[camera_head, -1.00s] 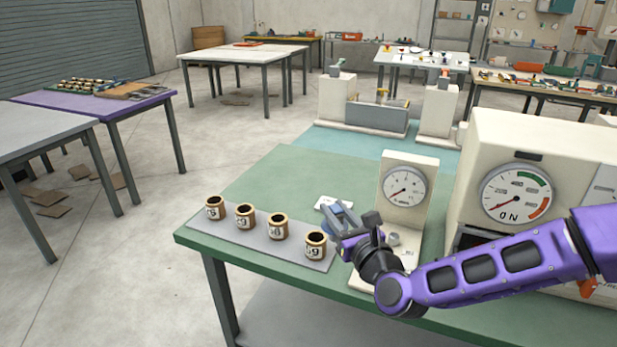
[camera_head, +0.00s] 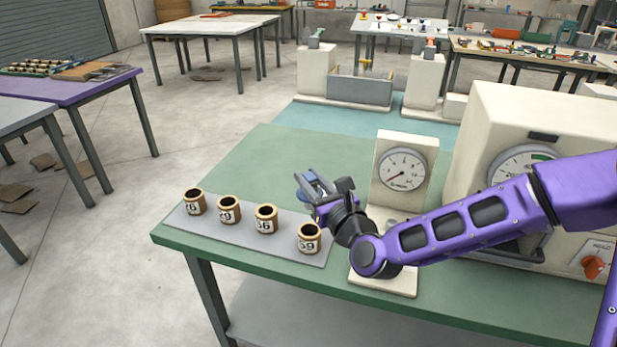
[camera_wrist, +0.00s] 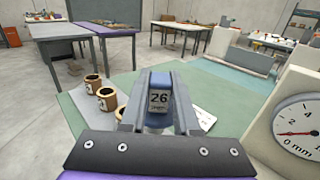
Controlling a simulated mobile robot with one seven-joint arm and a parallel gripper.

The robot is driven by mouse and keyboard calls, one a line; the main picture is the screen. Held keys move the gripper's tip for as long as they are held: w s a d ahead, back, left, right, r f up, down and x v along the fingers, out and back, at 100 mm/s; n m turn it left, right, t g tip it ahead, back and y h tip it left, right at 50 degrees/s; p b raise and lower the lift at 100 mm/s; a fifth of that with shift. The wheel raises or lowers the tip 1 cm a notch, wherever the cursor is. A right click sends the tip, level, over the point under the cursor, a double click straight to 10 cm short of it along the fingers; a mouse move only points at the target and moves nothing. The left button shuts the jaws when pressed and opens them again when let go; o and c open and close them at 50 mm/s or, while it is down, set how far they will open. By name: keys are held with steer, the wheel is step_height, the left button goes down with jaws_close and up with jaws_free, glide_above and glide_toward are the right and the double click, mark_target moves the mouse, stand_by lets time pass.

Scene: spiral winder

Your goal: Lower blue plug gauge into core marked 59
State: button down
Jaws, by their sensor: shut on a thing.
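My gripper (camera_head: 312,186) is shut on the blue plug gauge (camera_wrist: 158,80), which carries a white tag reading 26 in the wrist view. The gripper is raised above the green bench, behind and close to the nearest core. The rightmost core (camera_head: 308,240) has a label that looks like 59. Another core (camera_head: 229,210) looks like 29 or 59. The third core (camera_head: 265,220) looks like 56 or 36. The leftmost label (camera_head: 194,203) is partly turned away. The gauge's lower end is hidden.
A dial gauge stand (camera_head: 403,165) is right behind my forearm, its base at the bench front. A large cream machine (camera_head: 510,120) with a dial fills the right side.

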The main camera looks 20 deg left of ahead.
step_height(320, 180, down, 10)
steer(key=b, duration=0.8)
steer(key=shift+b, duration=0.3)
steer(key=shift+f, duration=0.1)
steer(key=c, duration=0.6)
jaws_free()
